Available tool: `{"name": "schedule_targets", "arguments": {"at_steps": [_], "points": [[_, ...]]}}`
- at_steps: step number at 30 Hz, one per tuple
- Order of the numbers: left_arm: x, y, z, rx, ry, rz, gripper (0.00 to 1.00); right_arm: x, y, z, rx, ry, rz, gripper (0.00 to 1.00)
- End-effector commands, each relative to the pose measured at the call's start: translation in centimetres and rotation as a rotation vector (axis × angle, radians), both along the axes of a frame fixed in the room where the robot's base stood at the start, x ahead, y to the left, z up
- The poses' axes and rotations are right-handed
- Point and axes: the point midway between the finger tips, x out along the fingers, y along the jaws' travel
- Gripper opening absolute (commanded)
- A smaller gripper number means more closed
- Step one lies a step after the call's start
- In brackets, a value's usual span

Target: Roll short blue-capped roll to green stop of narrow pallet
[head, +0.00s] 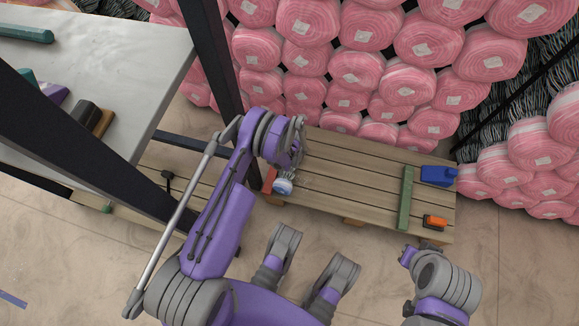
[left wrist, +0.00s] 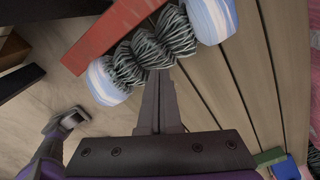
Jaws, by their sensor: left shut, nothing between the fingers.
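The short roll of grey wire mesh with blue-and-white caps (left wrist: 150,52) lies on the narrow pallet (head: 345,170) beside the red stop (left wrist: 110,35). In the head view, my left wrist hides most of the roll, and one blue-white cap (head: 283,187) shows near the red stop (head: 269,180). The green stop (head: 406,198) lies across the pallet's right part. My left gripper (left wrist: 160,72) is shut and empty, its tips at the roll's middle on the pallet side; contact is unclear. My right arm is at lower right in the head view; its finger state is unclear.
A blue object (head: 438,175) and an orange object (head: 435,221) lie right of the green stop. Pallet boards between the stops look clear. Pink rolls (head: 360,70) are stacked behind. A grey table (head: 125,70) and dark posts stand at left.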

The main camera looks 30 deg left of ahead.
Motion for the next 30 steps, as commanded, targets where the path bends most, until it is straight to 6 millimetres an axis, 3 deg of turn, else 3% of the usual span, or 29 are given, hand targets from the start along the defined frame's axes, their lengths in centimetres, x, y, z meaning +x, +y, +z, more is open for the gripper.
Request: {"name": "schedule_targets", "arguments": {"at_steps": [30], "points": [[0.6, -2.3, -0.3, 0.0, 0.0, -0.001, 0.0, 0.2, 0.0, -1.1, 0.0, 0.003, 0.0, 0.0]]}}
